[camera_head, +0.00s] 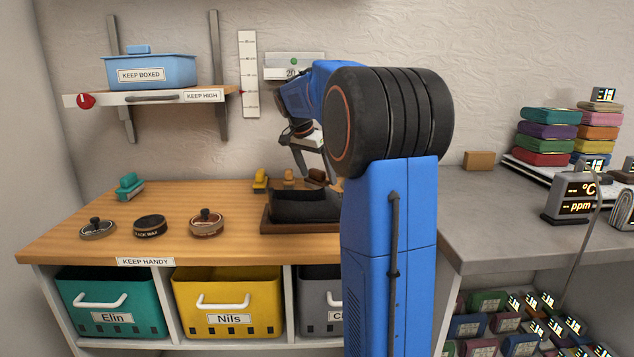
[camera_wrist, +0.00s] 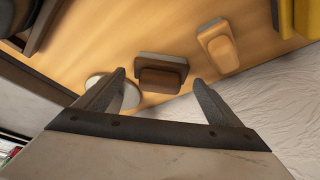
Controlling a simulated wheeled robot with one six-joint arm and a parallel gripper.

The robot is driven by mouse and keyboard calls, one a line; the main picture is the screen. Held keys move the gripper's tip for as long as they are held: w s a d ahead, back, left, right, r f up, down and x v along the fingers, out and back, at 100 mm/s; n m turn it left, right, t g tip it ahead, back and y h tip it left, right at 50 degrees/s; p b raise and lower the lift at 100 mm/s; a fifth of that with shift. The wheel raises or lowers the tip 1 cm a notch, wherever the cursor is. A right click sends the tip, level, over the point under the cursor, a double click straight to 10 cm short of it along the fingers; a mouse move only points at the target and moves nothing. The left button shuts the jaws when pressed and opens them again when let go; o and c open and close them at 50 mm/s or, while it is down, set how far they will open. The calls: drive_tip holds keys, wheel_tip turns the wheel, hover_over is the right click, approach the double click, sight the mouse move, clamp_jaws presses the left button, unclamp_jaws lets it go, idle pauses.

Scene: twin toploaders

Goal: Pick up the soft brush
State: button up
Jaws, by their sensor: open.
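Several small brush-like blocks stand along the back of the wooden bench; no label shows which is the soft brush. A dark brown one (camera_head: 317,176) is nearest my gripper (camera_head: 314,163). In the wrist view this brown block (camera_wrist: 162,80), with a grey strip along one side, lies in line between the fingertips of my open gripper (camera_wrist: 159,78). Nothing is held, and contact cannot be seen. A tan block (camera_head: 289,177) is beside it, also in the wrist view (camera_wrist: 220,47). A yellow one (camera_head: 260,180) is further left. A teal one (camera_head: 130,186) stands at far left.
A dark open-topped box (camera_head: 290,228) stands in front of the blocks. Round tins (camera_head: 150,225) sit on the front left of the bench (camera_head: 100,250). A pale round thing (camera_wrist: 115,90) lies by the left finger. The wall is close behind.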

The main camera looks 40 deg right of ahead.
sight(317, 171)
drive_tip(key=shift+f, duration=0.15)
drive_tip(key=shift+c, duration=0.3)
drive_tip(key=c, duration=1.2)
wheel_tip(317, 171, up, 12)
drive_tip(key=s, duration=0.1)
drive_tip(key=s+a, duration=1.2)
drive_tip(key=s, duration=0.3)
drive_tip(key=shift+f, duration=0.25)
